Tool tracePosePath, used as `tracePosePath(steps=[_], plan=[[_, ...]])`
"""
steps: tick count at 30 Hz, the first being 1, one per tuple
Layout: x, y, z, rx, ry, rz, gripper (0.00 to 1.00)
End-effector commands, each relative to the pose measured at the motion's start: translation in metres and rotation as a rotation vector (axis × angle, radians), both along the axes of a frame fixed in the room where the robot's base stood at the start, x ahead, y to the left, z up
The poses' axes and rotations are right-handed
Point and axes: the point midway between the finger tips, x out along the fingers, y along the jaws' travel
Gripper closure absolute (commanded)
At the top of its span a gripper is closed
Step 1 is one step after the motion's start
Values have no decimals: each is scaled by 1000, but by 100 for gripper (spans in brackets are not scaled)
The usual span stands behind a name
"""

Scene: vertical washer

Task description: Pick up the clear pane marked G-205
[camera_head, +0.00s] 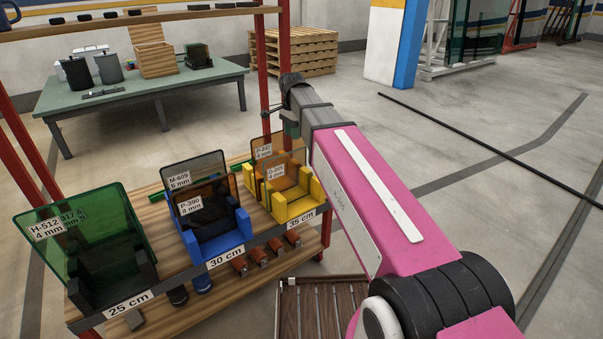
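A yellow holder (312,188), on the wooden shelf by the "35 cm" label, carries two panes. The front pane (268,190) looks clear, and its small white label seems to begin with "G-20"; the last character is hard to read. An orange-brown pane (263,138) with its own label stands behind it. My gripper (291,126) is at the far end of my pink arm, above and behind the yellow holder at its right side. It is small and partly hidden by the arm, so its fingers and any contact with a pane cannot be made out.
A black holder (140,270) carries green panes, one marked H-512. Red posts (283,40) frame the shelf. A green table (140,92) and pallets (300,50) stand behind. Open floor lies right.

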Motion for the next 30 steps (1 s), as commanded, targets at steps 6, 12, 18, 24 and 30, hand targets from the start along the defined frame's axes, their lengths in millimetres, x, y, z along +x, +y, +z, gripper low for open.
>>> tracePosePath(steps=[6,12,18,24,30], plan=[[-1,0,-22,0,1,0,66],[0,0,-48,-1,1,1,66],[0,0,-58,0,0,1,66],[3,1,-79,0,2,2,66],[3,2,-103,-1,1,2,66]])
